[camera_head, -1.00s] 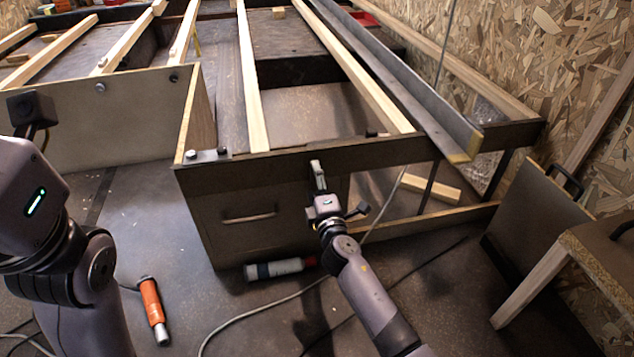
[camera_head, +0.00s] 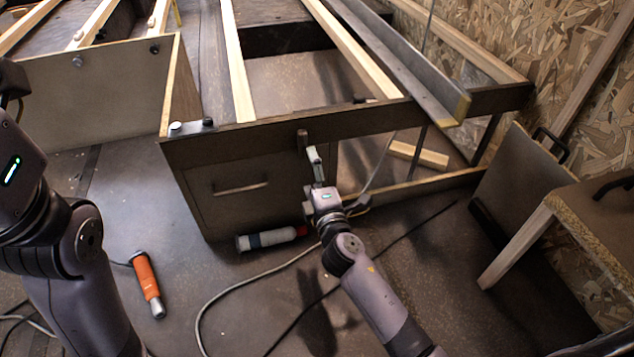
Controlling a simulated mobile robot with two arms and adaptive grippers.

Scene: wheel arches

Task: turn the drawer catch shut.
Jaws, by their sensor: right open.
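The drawer (camera_head: 207,202) has a dark brown front with a bar handle (camera_head: 241,188) and sits under the bench's front rail, looking closed. A small brown catch (camera_head: 302,139) stands roughly upright on the rail above the drawer's right part. Whether its lower end overlaps the drawer front is hard to tell. My right gripper (camera_head: 314,156) is open and empty, just below and right of the catch. A small gap seems to lie between them. My left arm is at the left edge; its gripper (camera_head: 10,82) is mostly cut off.
A grey and white cylinder (camera_head: 266,239) with a red end lies below the drawer. An orange-handled tool (camera_head: 147,284) and cables lie on the floor. Wooden slats and a metal channel (camera_head: 398,62) cross the bench. A wooden stand (camera_head: 560,225) is at right.

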